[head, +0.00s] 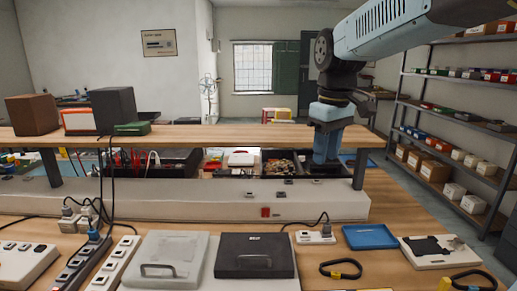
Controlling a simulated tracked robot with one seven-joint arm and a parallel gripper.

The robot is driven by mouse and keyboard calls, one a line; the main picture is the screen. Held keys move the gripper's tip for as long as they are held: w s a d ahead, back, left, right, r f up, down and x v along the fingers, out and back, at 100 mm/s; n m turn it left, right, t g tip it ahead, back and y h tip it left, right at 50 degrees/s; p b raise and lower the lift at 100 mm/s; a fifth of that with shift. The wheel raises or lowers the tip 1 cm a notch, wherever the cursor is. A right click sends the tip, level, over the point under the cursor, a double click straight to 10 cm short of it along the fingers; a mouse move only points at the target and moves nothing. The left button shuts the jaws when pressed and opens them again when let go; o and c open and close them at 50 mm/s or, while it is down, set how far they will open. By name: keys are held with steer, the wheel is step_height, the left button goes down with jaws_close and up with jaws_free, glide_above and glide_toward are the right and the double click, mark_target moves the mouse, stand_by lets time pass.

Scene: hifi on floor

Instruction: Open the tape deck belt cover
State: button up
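A white deck-like unit on the front of the workbench carries two flat panels side by side. The left one is a pale grey cover (168,250) with a dark handle near its front edge. The right one is a black cover (253,247) with a handle and a small label too small to read. Both lie flat and look closed. I cannot tell for sure which is the belt cover. My gripper (327,160) hangs downward over the back right of the bench, behind the shelf edge, well away from both covers. Its fingertips do not show clearly.
A blue tray (370,237) and a white plate with a black part (440,252) lie beyond. Power strips (115,262) and cables crowd the left. A raised wooden shelf (220,134) spans behind.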

steer(key=s+d+f+m+t, duration=0.2)
steer(key=s+d+m, duration=0.1)
steer(key=s, duration=0.3)
steer(key=s+d+f+m+t, duration=0.2)
steer(key=s+d+f+m, duration=0.1)
steer(key=s, duration=0.4)
steer(key=shift+d+m+t, duration=0.4)
steer(key=shift+d+m, duration=0.2)
steer(key=shift+d, duration=0.55)
steer(key=shift+s, duration=0.1)
